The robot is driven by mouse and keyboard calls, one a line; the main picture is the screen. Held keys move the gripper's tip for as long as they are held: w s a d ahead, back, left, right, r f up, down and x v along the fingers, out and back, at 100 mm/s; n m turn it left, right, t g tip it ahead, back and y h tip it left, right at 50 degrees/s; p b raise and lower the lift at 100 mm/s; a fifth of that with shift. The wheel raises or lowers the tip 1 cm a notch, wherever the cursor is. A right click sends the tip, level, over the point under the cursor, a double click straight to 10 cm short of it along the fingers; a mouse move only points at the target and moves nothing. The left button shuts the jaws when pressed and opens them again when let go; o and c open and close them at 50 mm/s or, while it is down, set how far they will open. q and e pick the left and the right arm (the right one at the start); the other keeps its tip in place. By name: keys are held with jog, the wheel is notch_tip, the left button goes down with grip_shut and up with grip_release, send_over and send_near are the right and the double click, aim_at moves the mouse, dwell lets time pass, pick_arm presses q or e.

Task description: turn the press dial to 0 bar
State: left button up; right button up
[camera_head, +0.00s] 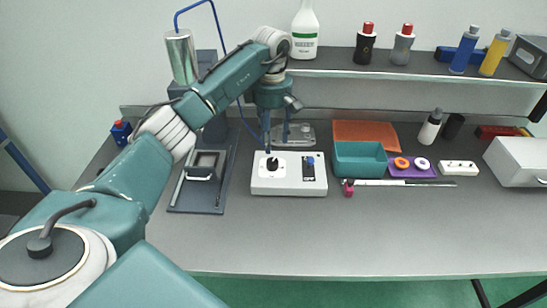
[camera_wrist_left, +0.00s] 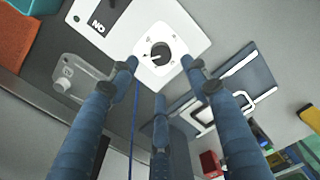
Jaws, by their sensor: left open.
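The press dial is a black knob (camera_head: 272,163) on the left part of a white control box (camera_head: 290,186) on the table. In the left wrist view the dial (camera_wrist_left: 161,53) sits on a white square plate and has a white pointer mark. Its scale is too small to read. My left gripper (camera_head: 268,142) is open above and just behind the dial, fingers pointing down. In the left wrist view its blue fingers (camera_wrist_left: 160,66) are spread on either side of the dial, with no visible contact. My right gripper is not in view.
A dark-based frame with a handle (camera_head: 200,175) stands left of the box. A teal bin (camera_head: 360,172), orange tray (camera_head: 385,131), purple tray (camera_head: 424,172) and power strip (camera_head: 458,168) lie to the right. A shelf (camera_head: 400,74) holds bottles. The table front is clear.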

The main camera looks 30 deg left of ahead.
aim_at(272, 161)
pick_arm(q)
notch_tip(272, 161, down, 7)
jog(key=shift+s+f+p, duration=0.1)
jog(key=shift+s+p, duration=0.05)
jog(key=shift+p, duration=0.95)
jog(key=shift+f, duration=0.55)
jog(key=c, duration=1.2)
